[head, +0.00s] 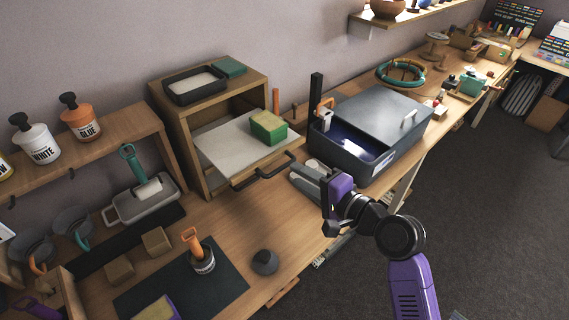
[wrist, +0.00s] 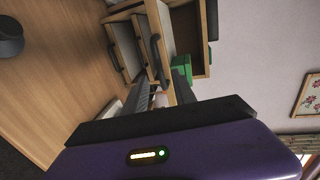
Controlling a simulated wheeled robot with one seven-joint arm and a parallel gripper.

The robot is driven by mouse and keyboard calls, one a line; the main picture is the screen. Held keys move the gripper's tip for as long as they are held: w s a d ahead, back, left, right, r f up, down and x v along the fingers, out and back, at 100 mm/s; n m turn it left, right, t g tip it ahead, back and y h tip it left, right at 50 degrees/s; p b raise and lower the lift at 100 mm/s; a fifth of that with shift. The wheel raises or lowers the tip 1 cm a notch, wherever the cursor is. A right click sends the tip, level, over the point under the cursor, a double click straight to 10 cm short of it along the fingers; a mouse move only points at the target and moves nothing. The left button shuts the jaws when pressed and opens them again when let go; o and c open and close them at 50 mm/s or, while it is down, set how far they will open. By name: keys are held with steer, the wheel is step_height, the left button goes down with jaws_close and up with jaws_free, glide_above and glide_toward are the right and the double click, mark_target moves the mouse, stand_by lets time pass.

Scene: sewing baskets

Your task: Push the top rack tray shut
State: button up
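The top rack tray (head: 235,140) is pulled out of the wooden rack (head: 184,150). It has a pale surface, a wooden front edge and a black bar handle (head: 264,172). In the wrist view its handle (wrist: 157,58) stands beyond my fingers. A green and yellow block (head: 268,127) sits on the tray and shows as green in the wrist view (wrist: 181,70). My gripper (head: 300,173) is open, its two grey fingers spread and nothing seen held between them. The fingertips are just right of the tray's front, near the handle; I cannot tell whether they touch.
A dark grey lidded box (head: 375,125) stands close behind my gripper. A lower front with its own black handle (wrist: 113,56) shows in the wrist view. A black tray (head: 195,84) lies on top of the rack. A dark round object (head: 264,262) sits on the bench.

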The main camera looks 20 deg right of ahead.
mark_target(283, 167)
steer(key=x, duration=0.6)
steer(key=shift+w+a+p, duration=0.15)
steer(key=shift+w+p, duration=0.15)
steer(key=shift+p, duration=0.1)
jaws_close()
steer(key=shift+f, duration=0.1)
stand_by(0.9)
